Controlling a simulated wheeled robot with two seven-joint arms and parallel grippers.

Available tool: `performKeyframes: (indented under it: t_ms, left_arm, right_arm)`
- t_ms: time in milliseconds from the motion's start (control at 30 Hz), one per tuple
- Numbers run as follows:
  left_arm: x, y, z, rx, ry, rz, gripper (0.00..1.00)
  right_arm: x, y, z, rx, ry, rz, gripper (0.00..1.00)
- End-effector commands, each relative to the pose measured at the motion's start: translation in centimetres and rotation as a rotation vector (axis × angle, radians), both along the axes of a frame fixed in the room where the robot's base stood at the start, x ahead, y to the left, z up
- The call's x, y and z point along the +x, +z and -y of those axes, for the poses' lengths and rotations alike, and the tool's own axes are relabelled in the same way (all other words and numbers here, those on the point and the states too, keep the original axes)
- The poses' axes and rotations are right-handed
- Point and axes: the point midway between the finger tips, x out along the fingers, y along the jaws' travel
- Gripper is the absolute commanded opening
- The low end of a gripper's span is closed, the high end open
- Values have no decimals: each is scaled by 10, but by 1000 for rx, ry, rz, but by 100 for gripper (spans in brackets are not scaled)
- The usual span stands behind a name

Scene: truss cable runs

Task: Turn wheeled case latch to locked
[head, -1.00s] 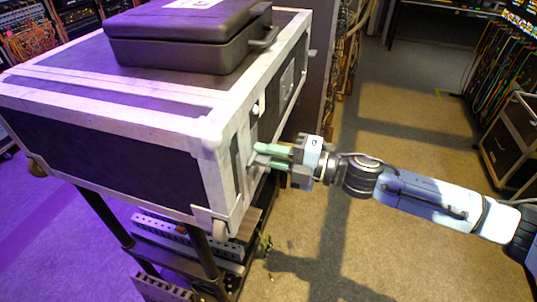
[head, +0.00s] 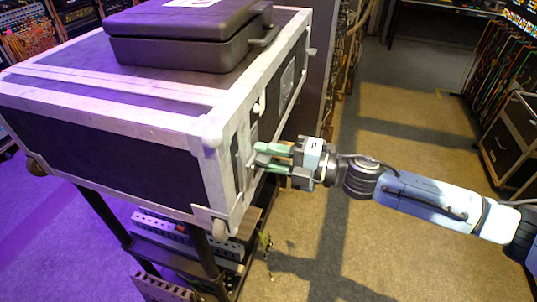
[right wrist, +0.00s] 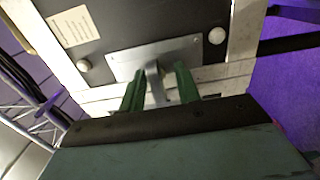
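The wheeled case (head: 100,160) is a large dark case with pale metal edges, at the left of the head view. Its latch shows in the right wrist view as a grey metal plate (right wrist: 180,52) with a short grey lever (right wrist: 155,84) standing out from it. My right gripper (head: 264,157) is at the case's right side face. Its two green fingers are apart, one on each side of the lever in the right wrist view (right wrist: 160,85). I cannot tell whether either finger touches the lever. My left gripper is not in view.
A black hard case (head: 190,38) lies on top of the wheeled case. A dark rack with cables (head: 335,70) stands behind it. Below is a dark frame holding grey units (head: 185,240). Open floor (head: 400,150) lies to the right, with another case (head: 510,145) at the far right.

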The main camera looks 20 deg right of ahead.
Motion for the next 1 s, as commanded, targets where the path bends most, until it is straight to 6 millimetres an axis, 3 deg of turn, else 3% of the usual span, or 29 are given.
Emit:
performKeyframes:
  t_ms: [367, 1000]
  left_arm:
    - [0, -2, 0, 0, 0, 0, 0]
    - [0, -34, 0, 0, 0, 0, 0]
  right_arm:
    - [-3, 2, 5, 3, 0, 3, 32]
    - [-59, -1, 86, 0, 1, -2, 32]
